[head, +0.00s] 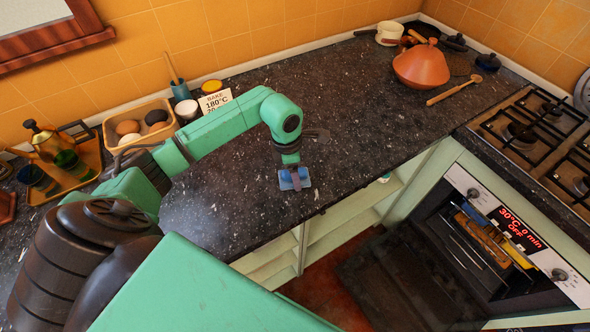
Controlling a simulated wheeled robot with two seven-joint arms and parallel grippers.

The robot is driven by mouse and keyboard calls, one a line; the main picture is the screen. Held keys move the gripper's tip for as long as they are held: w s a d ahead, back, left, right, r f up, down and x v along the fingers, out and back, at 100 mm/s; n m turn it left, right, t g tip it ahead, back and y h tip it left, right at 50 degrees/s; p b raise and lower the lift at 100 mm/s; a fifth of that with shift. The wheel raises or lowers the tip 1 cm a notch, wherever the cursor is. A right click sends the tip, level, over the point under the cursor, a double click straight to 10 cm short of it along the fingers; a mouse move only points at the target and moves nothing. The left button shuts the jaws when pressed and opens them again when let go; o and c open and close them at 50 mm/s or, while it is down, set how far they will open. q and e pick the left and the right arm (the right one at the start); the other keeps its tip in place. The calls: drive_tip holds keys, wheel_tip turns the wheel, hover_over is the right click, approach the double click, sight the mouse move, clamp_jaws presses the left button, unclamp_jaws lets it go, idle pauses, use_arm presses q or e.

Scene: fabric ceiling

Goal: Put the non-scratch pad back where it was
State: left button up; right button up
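The small blue pad (303,178), which I take for the non-scratch pad, is at the front part of the dark speckled countertop, near its edge. A reddish-brown strip shows across its middle. My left gripper (294,170) points down from above and appears shut on the pad; the fingers are small and partly hidden. I cannot tell whether the pad touches the counter or is just above it. My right gripper is not in view.
A tray with a kettle (48,145), a basket of eggs (137,125) and a recipe card (215,102) stand at left. An orange tagine (421,68) and wooden spoon (455,91) are at back right, beside the gas hob (530,130). The oven door (405,280) is open. Mid-counter is clear.

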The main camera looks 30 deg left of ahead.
use_arm(q)
drive_tip(key=shift+f, duration=0.1)
drive_tip(key=o, duration=1.2)
drive_tip(key=shift+w, duration=0.1)
drive_tip(key=shift+r, duration=0.6)
drive_tip(key=r+b, duration=0.1)
drive_tip(key=r, duration=0.2)
drive_tip(key=r+b, duration=0.1)
drive_tip(key=r, duration=0.3)
drive_tip(key=s+a+r+b, duration=0.1)
drive_tip(key=r, duration=0.3)
drive_tip(key=shift+a, duration=0.1)
drive_tip(key=shift+f, duration=0.1)
